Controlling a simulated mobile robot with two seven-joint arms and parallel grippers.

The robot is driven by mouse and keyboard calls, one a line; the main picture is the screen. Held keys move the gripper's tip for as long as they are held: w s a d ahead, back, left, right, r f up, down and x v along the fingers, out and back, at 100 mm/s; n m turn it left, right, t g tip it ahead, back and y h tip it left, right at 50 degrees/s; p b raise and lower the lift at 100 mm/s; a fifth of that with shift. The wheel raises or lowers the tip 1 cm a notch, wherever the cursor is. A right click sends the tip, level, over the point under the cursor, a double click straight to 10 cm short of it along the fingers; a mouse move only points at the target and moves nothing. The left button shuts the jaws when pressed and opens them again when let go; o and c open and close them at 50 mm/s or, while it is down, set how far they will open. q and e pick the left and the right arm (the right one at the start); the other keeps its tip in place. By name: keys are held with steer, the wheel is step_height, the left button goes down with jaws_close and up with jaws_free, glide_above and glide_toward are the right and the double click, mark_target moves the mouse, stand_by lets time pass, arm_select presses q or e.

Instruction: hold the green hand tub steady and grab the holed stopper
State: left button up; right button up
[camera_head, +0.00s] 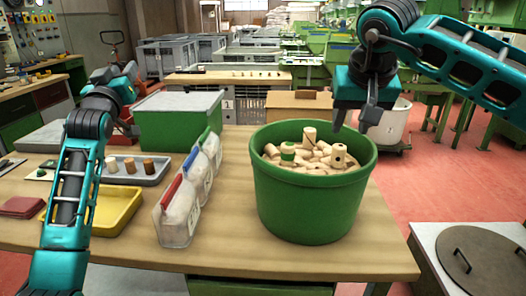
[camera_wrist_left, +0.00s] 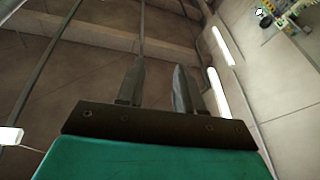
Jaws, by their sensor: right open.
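The green tub (camera_head: 308,207) stands on the table, filled with pale cork stoppers. A stopper with a dark hole in its side (camera_head: 339,156) stands among them at the right of the heap. A green-banded stopper (camera_head: 287,156) and a tall stopper with a dark line (camera_head: 309,137) are to its left. My right gripper (camera_head: 354,122) points down above the tub's back right rim, its fingers apart and empty. My left gripper is raised far left of the tub; the left wrist view shows its two fingers (camera_wrist_left: 157,68) apart, with nothing between them.
Clear bins with coloured edges (camera_head: 181,208) stand in a row left of the tub. A yellow tray (camera_head: 107,213), a grey tray of stoppers (camera_head: 133,176) and a green-sided box (camera_head: 178,121) are further left. The table front (camera_head: 235,255) is bare.

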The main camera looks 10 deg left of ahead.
arm_select(q)
steer(key=s+d+r+m+t, duration=0.1)
steer(key=d+r, duration=0.4)
steer(key=r, duration=0.8)
steer(key=s+d+r+t, duration=0.15)
steer(key=d+r, duration=0.35)
steer(key=r, duration=0.8)
steer(key=m+g+h, duration=0.1)
steer(key=g+h, duration=0.1)
steer(key=g, duration=0.3)
glide_above(254, 146)
steer(key=a, duration=0.4)
step_height(254, 146, down, 20)
steer(key=r, duration=0.1)
steer(key=s+d+f+n+g, duration=0.1)
steer(key=s+d+f+g, duration=0.1)
steer(key=s+d+f, duration=0.3)
steer(key=s+f+g, duration=0.1)
steer(key=s+f, duration=0.2)
steer(key=f, duration=0.3)
steer(key=s+d+f+n+g, duration=0.1)
steer(key=s+d+f+g, duration=0.15)
steer(key=f, duration=0.35)
steer(key=shift+y, duration=0.3)
steer(key=x, duration=1.1)
steer(key=shift+w+d, duration=0.2)
steer(key=shift+w, duration=0.1)
steer(key=shift+c, duration=0.3)
jaws_close()
